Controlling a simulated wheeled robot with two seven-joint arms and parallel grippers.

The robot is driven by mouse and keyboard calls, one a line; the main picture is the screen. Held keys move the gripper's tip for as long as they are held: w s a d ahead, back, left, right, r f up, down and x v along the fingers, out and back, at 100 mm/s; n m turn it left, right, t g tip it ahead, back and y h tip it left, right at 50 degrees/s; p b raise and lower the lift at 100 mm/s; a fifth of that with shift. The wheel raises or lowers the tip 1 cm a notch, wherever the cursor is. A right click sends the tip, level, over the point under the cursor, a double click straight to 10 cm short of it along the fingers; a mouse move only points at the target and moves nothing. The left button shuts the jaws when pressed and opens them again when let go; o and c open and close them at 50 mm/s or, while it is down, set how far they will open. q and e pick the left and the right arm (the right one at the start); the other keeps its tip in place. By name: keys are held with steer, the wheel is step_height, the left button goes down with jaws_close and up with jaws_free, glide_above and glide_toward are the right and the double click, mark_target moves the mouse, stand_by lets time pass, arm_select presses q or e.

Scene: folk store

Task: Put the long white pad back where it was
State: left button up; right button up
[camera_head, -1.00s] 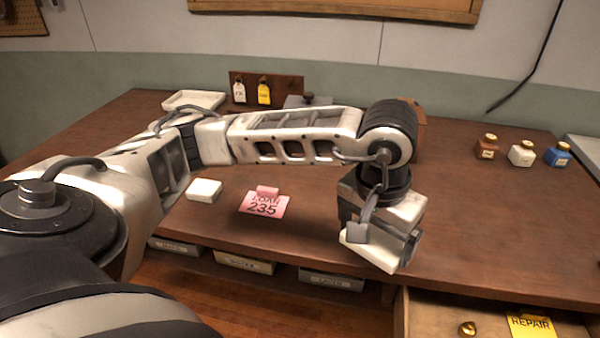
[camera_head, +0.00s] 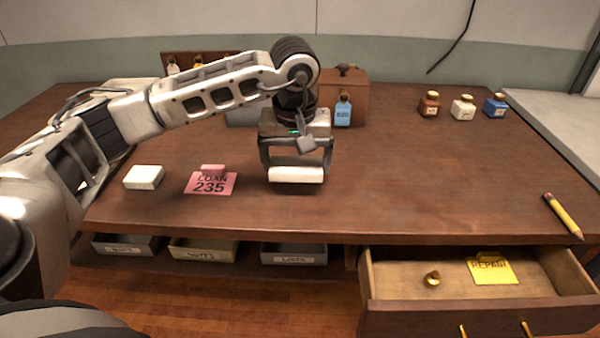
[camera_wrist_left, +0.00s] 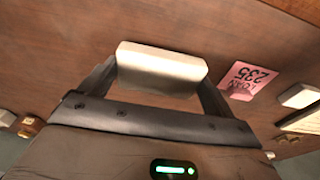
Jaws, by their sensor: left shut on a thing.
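The long white pad (camera_head: 296,174) is held between the fingers of my left gripper (camera_head: 297,170), low over the front middle of the wooden table (camera_head: 420,180). In the left wrist view the pad (camera_wrist_left: 161,66) spans both fingers. I cannot tell whether it touches the tabletop. A shorter white block (camera_head: 144,177) lies on the table at the left. A pink card reading LOAN 235 (camera_head: 210,184) lies between that block and the gripper. My right gripper is not in view.
A brown box with a blue tag (camera_head: 344,100) stands behind the gripper. Several small bottles (camera_head: 462,107) stand at the back right. A pencil (camera_head: 563,216) lies at the right edge. An open drawer (camera_head: 365,285) holds a yellow REPAIR card (camera_head: 493,268) and a brass knob (camera_head: 432,279).

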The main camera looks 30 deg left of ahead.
mark_target(300, 190)
arm_select(q)
steer(key=shift+w+f, duration=0.75)
steer(key=shift+f, duration=0.1)
step_height(300, 190, down, 3)
steer(key=shift+a+f+p, duration=0.1)
steer(key=shift+p, duration=0.3)
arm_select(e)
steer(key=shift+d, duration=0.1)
arm_select(q)
steer(key=shift+f, duration=0.2)
steer(key=o, duration=0.6)
steer(key=shift+o, duration=0.2)
steer(key=shift+r, duration=0.1)
